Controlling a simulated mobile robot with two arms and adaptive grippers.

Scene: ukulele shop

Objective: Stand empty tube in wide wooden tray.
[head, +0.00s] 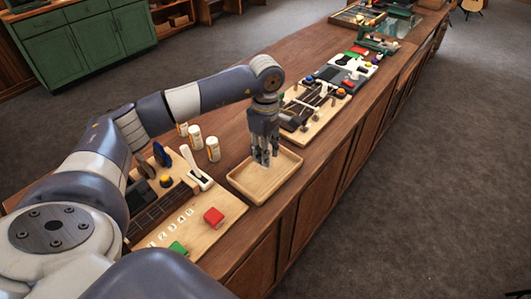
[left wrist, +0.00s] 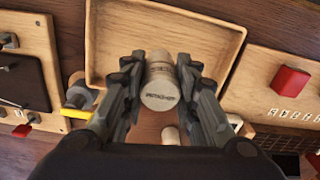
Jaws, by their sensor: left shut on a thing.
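My left gripper (head: 263,158) points down over the wide wooden tray (head: 242,190), which is shallow and pale with a raised rim. In the left wrist view the fingers (left wrist: 160,85) are shut on a pale cylindrical tube (left wrist: 160,95), one at each side. The tube's round end, with small dark lettering, faces the camera. The tray (left wrist: 205,17) shows behind it. In the head view the fingers mostly hide the tube. I cannot tell whether it touches the tray floor. My right gripper is not in view.
Several white bottles (head: 213,148) stand left of the tray. A wooden board with a red block (head: 213,216) and a green block (head: 178,248) lies nearer. Another fitted board (head: 314,108) lies beyond the tray. The counter's right edge runs close beside the tray.

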